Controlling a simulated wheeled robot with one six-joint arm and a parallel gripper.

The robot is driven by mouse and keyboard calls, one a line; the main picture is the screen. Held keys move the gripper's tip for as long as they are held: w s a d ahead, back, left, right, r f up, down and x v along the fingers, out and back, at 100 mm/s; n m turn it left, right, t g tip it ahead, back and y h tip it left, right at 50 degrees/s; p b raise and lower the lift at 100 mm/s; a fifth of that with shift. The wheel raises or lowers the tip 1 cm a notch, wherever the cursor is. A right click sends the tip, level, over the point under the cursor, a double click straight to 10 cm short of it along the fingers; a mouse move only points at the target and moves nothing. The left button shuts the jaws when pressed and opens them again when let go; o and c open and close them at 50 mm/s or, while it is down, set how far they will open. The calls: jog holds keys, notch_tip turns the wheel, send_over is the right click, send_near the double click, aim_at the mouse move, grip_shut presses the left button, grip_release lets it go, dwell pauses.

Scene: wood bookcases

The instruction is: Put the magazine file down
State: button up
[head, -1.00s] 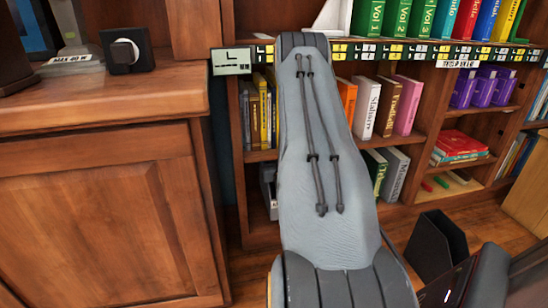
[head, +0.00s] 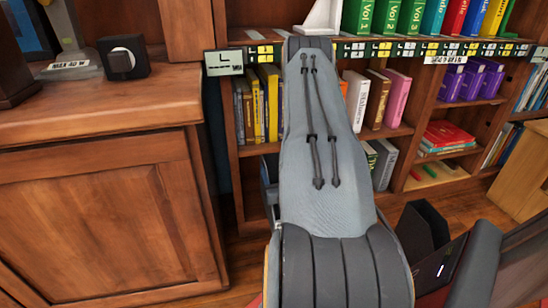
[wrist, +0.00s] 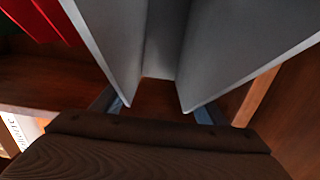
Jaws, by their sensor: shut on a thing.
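In the wrist view a grey magazine file (wrist: 112,45) fills the top middle, its two side walls running away from me with a narrow space between them. My gripper (wrist: 160,110) is shut on it; the bluish fingers show partly at the file's lower edges. In the head view my arm hides the gripper and most or all of the held file. Whether the file touches a surface below cannot be told. A separate black, slant-cut file (head: 422,232) stands at the lower right, partly behind my body.
A wood bookcase (head: 412,142) with several books and a label strip stands ahead. A white bookend (head: 322,18) is on its upper shelf. A wood cabinet (head: 100,215) is close at left, with a black box (head: 122,60) on top. Red books (head: 446,134) lie on a right shelf.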

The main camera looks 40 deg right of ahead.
jog(key=s+d+p, duration=0.2)
jog(key=s+d, duration=0.6)
jog(key=d, duration=0.2)
jog(key=b+x, duration=0.5)
jog(key=x, duration=1.1)
jog(key=shift+r, duration=0.2)
jog(key=shift+w+d+f+b, duration=0.15)
jog(key=shift+w+f+b, duration=0.05)
jog(key=shift+f+b, duration=0.35)
jog(key=shift+w+d+f+b, duration=0.2)
jog(key=shift+f+b, duration=0.2)
jog(key=shift+f, duration=0.2)
jog(key=shift+w+d+f+b, duration=0.1)
jog(key=shift+w+f+b, duration=0.1)
jog(key=shift+f+b, duration=0.35)
jog(key=shift+f, duration=0.1)
jog(key=o, duration=1.7)
jog(key=shift+f, duration=0.1)
